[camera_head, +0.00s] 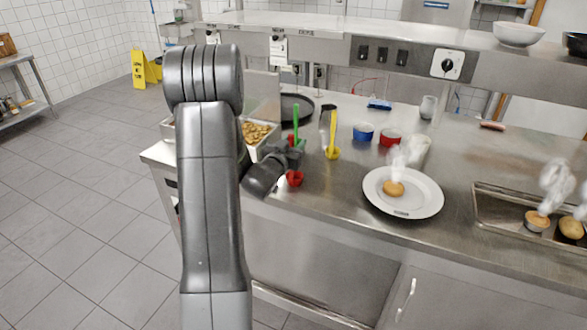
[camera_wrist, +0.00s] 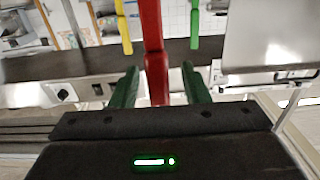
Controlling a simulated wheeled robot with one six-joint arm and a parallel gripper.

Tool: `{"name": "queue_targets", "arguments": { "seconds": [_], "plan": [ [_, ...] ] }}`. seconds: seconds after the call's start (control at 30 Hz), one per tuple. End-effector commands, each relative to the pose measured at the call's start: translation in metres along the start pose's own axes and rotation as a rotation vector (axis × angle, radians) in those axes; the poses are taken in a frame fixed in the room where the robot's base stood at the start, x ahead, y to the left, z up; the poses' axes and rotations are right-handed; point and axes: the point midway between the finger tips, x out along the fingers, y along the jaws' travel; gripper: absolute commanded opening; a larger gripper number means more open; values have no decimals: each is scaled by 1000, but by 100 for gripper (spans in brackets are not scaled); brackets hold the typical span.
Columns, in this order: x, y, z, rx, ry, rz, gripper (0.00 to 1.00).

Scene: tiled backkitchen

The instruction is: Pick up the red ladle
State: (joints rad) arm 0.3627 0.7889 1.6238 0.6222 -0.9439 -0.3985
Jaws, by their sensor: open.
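The red ladle's bowl (camera_head: 295,179) shows in the head view just below my gripper, over the steel counter. In the wrist view the red handle (camera_wrist: 152,45) stands in the middle, between the two dark green fingers of my gripper (camera_wrist: 160,88). There are gaps on both sides of the handle, so the fingers are open around it. Whether the handle reaches fully between the fingertips is hard to tell.
A green utensil (camera_head: 296,122) and a yellow ladle (camera_head: 333,147) stand close by. A food tray (camera_head: 262,150) is left of my gripper. Blue (camera_head: 363,132) and red (camera_head: 389,138) bowls and a white plate (camera_head: 425,196) are to the right.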

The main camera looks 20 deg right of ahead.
Motion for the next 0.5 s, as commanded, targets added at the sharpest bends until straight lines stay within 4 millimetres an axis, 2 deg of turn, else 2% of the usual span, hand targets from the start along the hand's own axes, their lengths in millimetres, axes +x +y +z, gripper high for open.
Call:
{"name": "queue_targets", "arguments": {
  "seconds": [0.1,0.3,0.37,0.5],
  "plan": [
    [7,0,0,0,-1,0,42],
    [7,0,0,0,-1,0,42],
    [7,0,0,0,-1,0,32],
    [7,0,0,0,-1,0,4]
  ]
}}
